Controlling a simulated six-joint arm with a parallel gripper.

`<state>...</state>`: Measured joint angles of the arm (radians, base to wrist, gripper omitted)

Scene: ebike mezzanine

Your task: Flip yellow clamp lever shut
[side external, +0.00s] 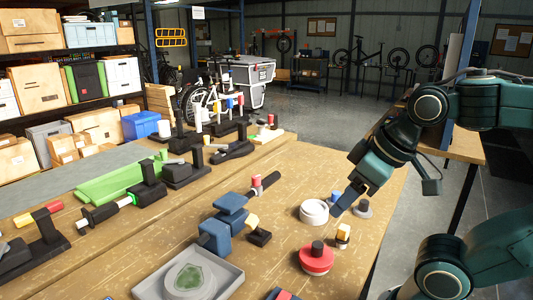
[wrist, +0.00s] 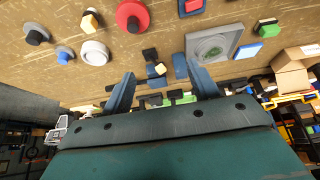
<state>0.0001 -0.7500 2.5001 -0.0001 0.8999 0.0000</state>
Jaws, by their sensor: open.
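A small yellow lever (side external: 252,220) stands raised and tilted on a black clamp base (side external: 260,237), just right of a blue block fixture (side external: 215,235). In the wrist view the yellow lever (wrist: 160,69) shows beyond and between my fingertips, beside its black base (wrist: 150,54). My gripper (side external: 338,208) is over the right part of the bench, between a white round part and a grey one, clear of the lever. In the wrist view my gripper (wrist: 162,84) has its two fingers spread wide with nothing between them.
A grey tray (side external: 235,279) lies at the front. Bare wood shows between the lever and the white part.

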